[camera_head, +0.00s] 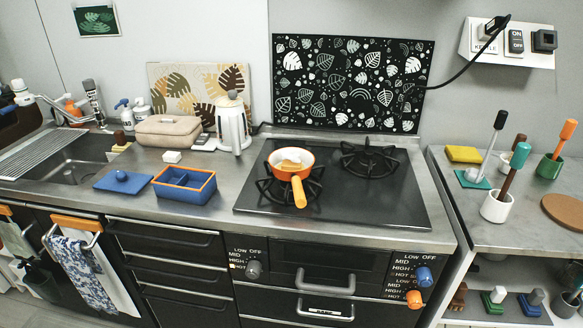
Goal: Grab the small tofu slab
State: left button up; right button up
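A small white block (172,157), which looks like the tofu slab, lies on the steel counter in front of the pinkish-beige case. It is behind the blue box with orange rim (186,196) and stands apart from it. An orange pan (299,191) on the left burner has something pale inside; I cannot tell what it is. Neither of my grippers shows in the head view.
The blue lid (123,181) lies left of the box. The beige case (168,131) and white kettle (233,128) stand behind the block. The sink (72,158) is at the left. The stove (335,205) is at the right, its orange pan handle pointing forward.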

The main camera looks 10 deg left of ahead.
aim_at(293, 163)
jog(key=i+l, duration=0.2)
jog(key=i+l+u, duration=0.1)
jog(key=l, duration=0.35)
jog(key=i+l, duration=0.4)
jog(key=l, duration=0.25)
jog(key=i+l+u, duration=0.1)
jog(key=l, duration=0.2)
jog(key=i, duration=0.05)
